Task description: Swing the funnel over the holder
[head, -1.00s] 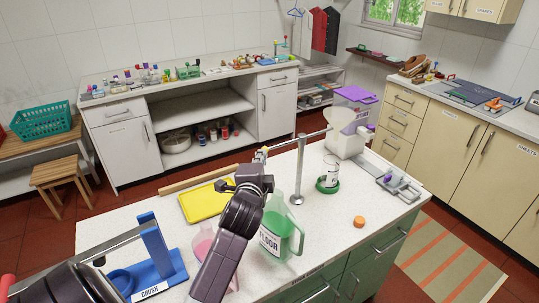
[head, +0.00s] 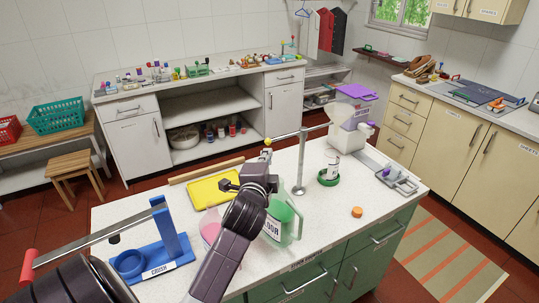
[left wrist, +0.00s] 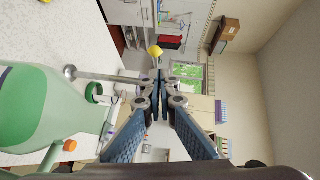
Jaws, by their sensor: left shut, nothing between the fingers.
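The yellow knob (head: 268,141) is at the near end of a thin horizontal arm on a metal stand (head: 299,165). The arm's far end reaches a pale funnel-like cone (head: 342,112), which overlaps a white machine behind it. A green ring-shaped holder (head: 328,180) with a white cup (head: 334,165) stands right of the stand, and the cone is not above it. My left gripper (head: 268,155) is shut and empty just below the knob in the picture. In the left wrist view the knob (left wrist: 155,50) appears just beyond the fingertips (left wrist: 159,76); contact is unclear. My right gripper is not visible.
A green bottle (head: 282,218) and a pink container (head: 210,233) stand close to my left arm. A yellow tray (head: 215,188), a blue crusher (head: 165,250) and an orange cap (head: 357,212) are on the counter. The counter right of the bottle is mostly clear.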

